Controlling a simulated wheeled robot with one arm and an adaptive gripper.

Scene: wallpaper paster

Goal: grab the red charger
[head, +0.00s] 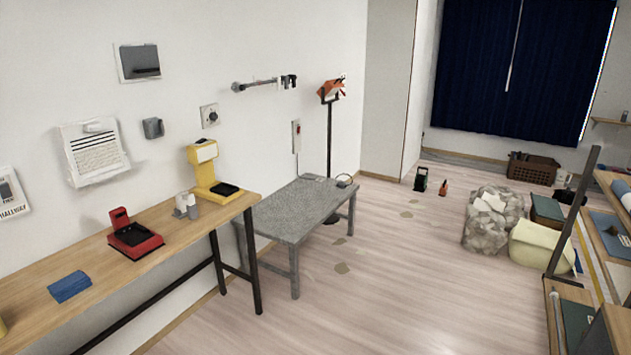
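The red charger (135,240) sits on the wooden workbench (190,232) at the left. It has a flat red base with a dark top and a red and black upright part at its back left. It stands apart from the other things on the bench. My gripper is not in the head view, so its place and state do not show.
On the bench, a blue cloth (69,287) lies in front, with grey-white containers (186,205) and a yellow device (207,170) behind. A grey table (295,210) stands beyond. Shelving (610,230) is at the right. The middle floor is mostly clear.

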